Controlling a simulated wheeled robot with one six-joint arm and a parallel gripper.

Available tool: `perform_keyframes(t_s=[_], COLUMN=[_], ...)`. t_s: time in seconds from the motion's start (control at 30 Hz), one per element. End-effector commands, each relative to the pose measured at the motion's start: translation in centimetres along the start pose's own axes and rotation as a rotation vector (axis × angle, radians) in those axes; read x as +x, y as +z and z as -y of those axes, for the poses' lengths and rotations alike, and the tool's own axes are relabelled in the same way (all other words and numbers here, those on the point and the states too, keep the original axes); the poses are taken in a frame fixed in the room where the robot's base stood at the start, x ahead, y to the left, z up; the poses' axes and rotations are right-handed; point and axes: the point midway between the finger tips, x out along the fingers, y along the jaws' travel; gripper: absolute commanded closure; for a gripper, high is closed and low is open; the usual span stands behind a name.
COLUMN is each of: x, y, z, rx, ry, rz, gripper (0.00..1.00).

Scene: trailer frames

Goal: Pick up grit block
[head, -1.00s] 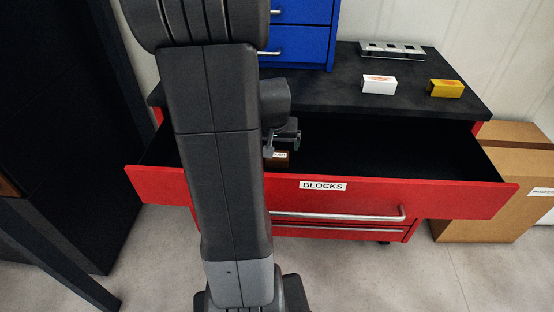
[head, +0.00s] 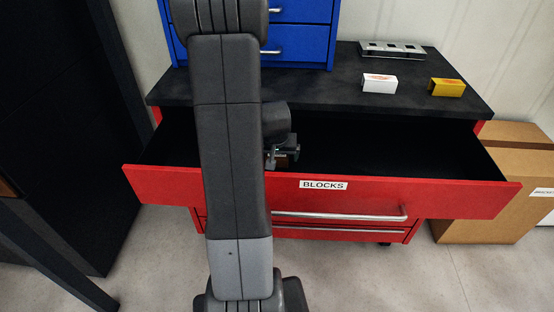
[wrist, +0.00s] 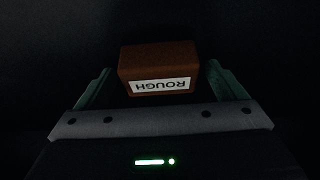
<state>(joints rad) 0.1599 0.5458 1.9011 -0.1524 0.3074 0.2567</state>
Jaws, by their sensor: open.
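The grit block is a brown block (wrist: 160,62) with a white label reading ROUGH, upside down in the wrist view. It lies in the dark open drawer marked BLOCKS (head: 420,195). My gripper (wrist: 160,88) is open, with one green finger to each side of the block's near part. I cannot tell whether the fingers touch it.
A blue drawer unit (head: 300,30) stands behind. Cardboard boxes (head: 490,195) are at right. The drawer's right half looks empty.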

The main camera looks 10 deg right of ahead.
Motion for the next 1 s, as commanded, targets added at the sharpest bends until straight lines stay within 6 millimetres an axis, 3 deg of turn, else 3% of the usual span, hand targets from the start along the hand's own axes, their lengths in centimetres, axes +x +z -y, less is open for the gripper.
perform_keyframes(t_s=[0.17,0.43,0.77,1.0], x=[0.0,0.0,-0.8,-5.0], y=[0.0,0.0,-0.4,-2.2], z=[0.0,0.0,0.0,0.0], rx=[0.000,0.000,0.000,0.000], ry=[0.000,0.000,0.000,-0.001], rz=[0.000,0.000,-0.002,-0.006], gripper=[0.09,0.60,0.60,0.60])
